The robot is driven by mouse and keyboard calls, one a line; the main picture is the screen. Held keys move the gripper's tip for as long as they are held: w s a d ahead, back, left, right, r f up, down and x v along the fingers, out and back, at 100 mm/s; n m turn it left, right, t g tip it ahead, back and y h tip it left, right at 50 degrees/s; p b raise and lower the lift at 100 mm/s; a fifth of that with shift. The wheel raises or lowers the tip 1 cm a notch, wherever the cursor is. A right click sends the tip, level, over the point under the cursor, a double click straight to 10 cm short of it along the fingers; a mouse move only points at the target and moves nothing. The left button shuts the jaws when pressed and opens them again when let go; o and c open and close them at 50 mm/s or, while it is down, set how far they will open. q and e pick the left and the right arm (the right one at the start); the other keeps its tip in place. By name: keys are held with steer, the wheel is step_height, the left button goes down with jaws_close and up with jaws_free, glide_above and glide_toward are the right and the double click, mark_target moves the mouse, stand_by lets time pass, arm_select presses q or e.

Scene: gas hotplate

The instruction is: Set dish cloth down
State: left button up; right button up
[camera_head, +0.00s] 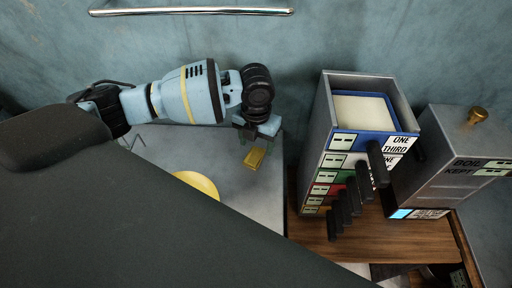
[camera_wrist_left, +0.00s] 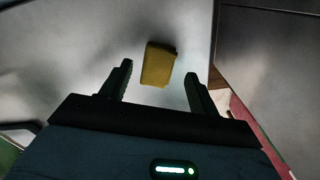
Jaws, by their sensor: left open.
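The dish cloth (camera_head: 255,159) is a small folded yellow block lying on the grey metal worktop, near its right edge. It also shows in the left wrist view (camera_wrist_left: 158,64), lying flat just beyond the fingertips. My left gripper (camera_head: 260,140) is above and just behind the cloth, pointing down. In the left wrist view its two dark fingers (camera_wrist_left: 158,70) stand apart with the cloth framed between their tips. The fingers are open and do not appear to touch the cloth. My right gripper is not in view.
A yellow round thing (camera_head: 200,183) lies on the worktop, partly hidden by a dark foreground shape. A tall rack of labelled, dark-handled pans or drawers (camera_head: 312,150) stands on a wooden surface (camera_head: 340,245) to the right. A metal box marked BOIL (camera_head: 450,185) is beside it. A rail (camera_head: 190,12) crosses the back wall.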

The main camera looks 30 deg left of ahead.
mark_target(256, 151)
arm_select(q)
step_height(256, 151, up, 9)
stand_by(0.3)
steer(key=shift+f, duration=0.1)
